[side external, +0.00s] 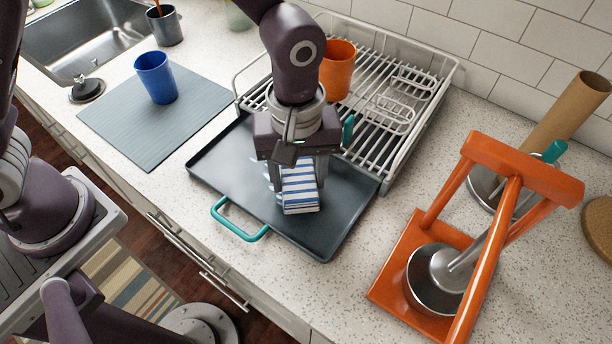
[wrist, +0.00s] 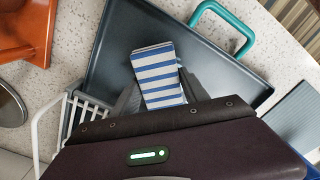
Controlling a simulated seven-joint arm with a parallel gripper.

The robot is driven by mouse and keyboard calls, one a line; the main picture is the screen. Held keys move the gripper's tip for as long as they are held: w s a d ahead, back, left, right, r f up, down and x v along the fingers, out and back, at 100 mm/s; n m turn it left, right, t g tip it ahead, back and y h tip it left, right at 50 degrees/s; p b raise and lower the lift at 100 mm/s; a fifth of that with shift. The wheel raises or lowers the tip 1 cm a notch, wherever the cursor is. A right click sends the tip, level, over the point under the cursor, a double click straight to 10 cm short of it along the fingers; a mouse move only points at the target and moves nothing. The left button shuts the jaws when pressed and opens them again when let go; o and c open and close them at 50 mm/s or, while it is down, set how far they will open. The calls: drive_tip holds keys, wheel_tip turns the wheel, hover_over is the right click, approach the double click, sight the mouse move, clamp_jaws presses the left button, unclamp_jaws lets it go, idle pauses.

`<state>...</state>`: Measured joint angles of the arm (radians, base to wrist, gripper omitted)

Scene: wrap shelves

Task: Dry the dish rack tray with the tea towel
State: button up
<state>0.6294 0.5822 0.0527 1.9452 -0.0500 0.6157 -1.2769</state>
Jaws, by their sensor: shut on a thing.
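The tea towel (side external: 299,187), folded small with blue and white stripes, is between the fingers of my gripper (side external: 297,170). In the wrist view the towel (wrist: 158,76) shows between the two dark fingers of my gripper (wrist: 160,95), which is shut on it. The dish rack tray (side external: 225,171) is a dark, shallow tray with a teal handle at its front. The towel is low over the middle of the tray and appears to touch its floor. The tray floor also shows in the wrist view (wrist: 125,45). My gripper hides part of the tray and of the towel.
A white wire dish rack (side external: 395,125) with an orange cup (side external: 337,68) stands behind the tray. A blue cup (side external: 156,77) stands on a grey mat (side external: 130,125) at left. An orange stand (side external: 480,220) with a metal pan is at right. Speckled counter lies bare between.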

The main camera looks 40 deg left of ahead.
drive_tip(key=shift+a, duration=5.95)
drive_tip(key=shift+d, duration=7.25)
drive_tip(key=shift+f, duration=0.4)
drive_tip(key=shift+r, duration=3.65)
drive_tip(key=shift+f, duration=0.2)
